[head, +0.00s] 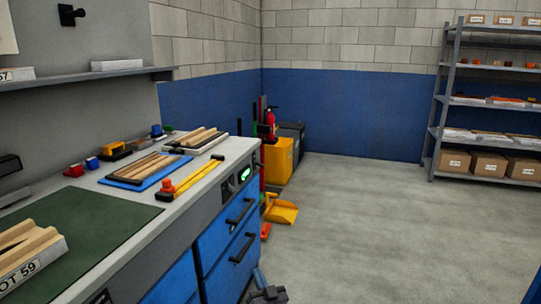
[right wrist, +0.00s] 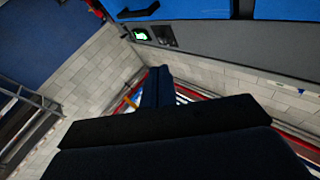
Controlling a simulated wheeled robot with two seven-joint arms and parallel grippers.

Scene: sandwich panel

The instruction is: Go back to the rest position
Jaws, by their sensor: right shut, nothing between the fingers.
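My right gripper (head: 268,294) shows at the bottom edge of the head view, low in front of the blue drawer cabinet and clear of the bench top. It is shut and empty. Its dark fingers also show in the right wrist view (right wrist: 158,86), with nothing held. My left gripper is not in view. On the bench (head: 205,172), wooden strips (head: 147,167) lie on a blue panel (head: 122,183), and a lit green switch (head: 244,174) sits on the front panel.
Blue drawers (head: 228,240) with black handles stand close to my right gripper. A yellow dustpan (head: 281,213) and yellow bin (head: 279,160) stand past the bench end. A shelf rack (head: 485,130) is at the far right. The grey floor (head: 380,220) between is clear.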

